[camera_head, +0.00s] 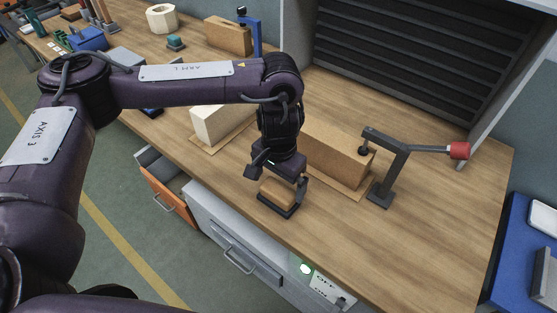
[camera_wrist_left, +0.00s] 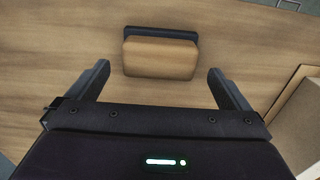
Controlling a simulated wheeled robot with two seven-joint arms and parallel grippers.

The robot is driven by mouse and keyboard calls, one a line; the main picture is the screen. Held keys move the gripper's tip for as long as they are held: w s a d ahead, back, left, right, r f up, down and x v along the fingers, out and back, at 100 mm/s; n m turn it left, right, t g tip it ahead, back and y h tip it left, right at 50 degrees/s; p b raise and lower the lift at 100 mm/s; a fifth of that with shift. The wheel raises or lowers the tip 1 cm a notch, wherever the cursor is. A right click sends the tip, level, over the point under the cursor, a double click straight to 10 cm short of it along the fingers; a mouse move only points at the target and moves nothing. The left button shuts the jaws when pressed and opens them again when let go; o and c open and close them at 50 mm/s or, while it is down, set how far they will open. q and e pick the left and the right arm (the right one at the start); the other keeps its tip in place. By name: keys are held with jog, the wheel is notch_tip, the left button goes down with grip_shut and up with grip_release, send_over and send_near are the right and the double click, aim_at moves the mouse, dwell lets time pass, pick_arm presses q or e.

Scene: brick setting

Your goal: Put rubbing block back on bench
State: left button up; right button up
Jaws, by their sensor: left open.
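The rubbing block (camera_head: 275,195), with a tan wooden top and a dark base, lies on the wooden bench (camera_head: 440,230) near its front edge. My left gripper (camera_head: 279,181) is directly over and around the block, pointing down, with its fingers apart. In the left wrist view the rubbing block (camera_wrist_left: 160,55) lies beyond the open fingertips of the left gripper (camera_wrist_left: 160,78), roughly centred between them. Nothing is held. Whether the fingers touch the block cannot be told. My right gripper is not in view.
A brown brick (camera_head: 337,152) on a board and a dark clamp stand (camera_head: 390,170) with a red knob are right of the gripper. A pale block (camera_head: 218,122) is left. An orange drawer (camera_head: 168,195) stands open below. The bench's right front is clear.

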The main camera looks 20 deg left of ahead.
aim_at(279, 189)
pick_arm(q)
notch_tip(279, 189, up, 8)
dwell(0.7)
